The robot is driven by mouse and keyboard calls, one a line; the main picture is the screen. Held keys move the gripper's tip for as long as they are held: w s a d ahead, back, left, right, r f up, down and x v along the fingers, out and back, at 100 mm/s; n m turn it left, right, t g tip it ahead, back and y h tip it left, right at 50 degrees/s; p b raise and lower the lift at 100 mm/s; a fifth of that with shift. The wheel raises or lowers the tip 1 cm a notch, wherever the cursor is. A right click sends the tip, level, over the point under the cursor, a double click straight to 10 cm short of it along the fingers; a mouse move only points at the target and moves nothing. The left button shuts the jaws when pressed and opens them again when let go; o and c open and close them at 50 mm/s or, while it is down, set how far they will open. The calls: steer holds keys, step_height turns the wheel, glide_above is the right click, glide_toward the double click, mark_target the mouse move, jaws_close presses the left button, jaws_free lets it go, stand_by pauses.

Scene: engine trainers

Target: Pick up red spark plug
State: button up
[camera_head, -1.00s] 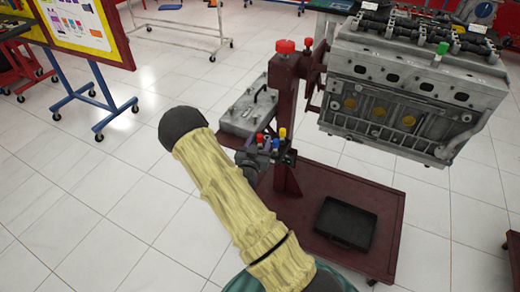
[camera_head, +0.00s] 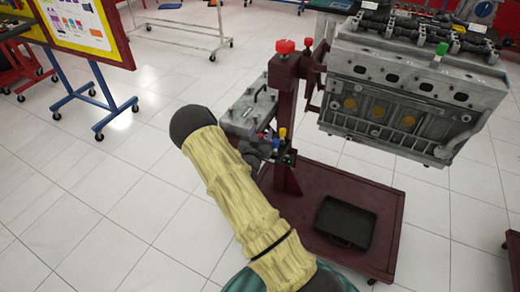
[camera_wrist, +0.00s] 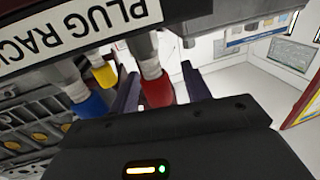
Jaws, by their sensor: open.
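The red spark plug (camera_wrist: 157,90) sits in the plug rack (camera_wrist: 90,22), its red end between my two fingers in the wrist view. My gripper (camera_wrist: 163,86) is open, with one dark finger on each side of the plug; whether either finger touches it, I cannot tell. A blue plug (camera_wrist: 88,100) and a yellow plug (camera_wrist: 103,73) sit to the left, outside the fingers. In the head view my gripper is at the rack beside the red post, and the red plug is mostly hidden. The yellow plug (camera_head: 283,132) and blue plug (camera_head: 276,145) show there.
The red stand (camera_head: 287,115) carries an engine block (camera_head: 400,90) at the right. A black tray (camera_head: 344,222) lies on the stand's base.

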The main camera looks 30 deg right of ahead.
jaws_close()
stand_by(0.3)
step_height(320, 180, up, 10)
stand_by(0.5)
stand_by(0.4)
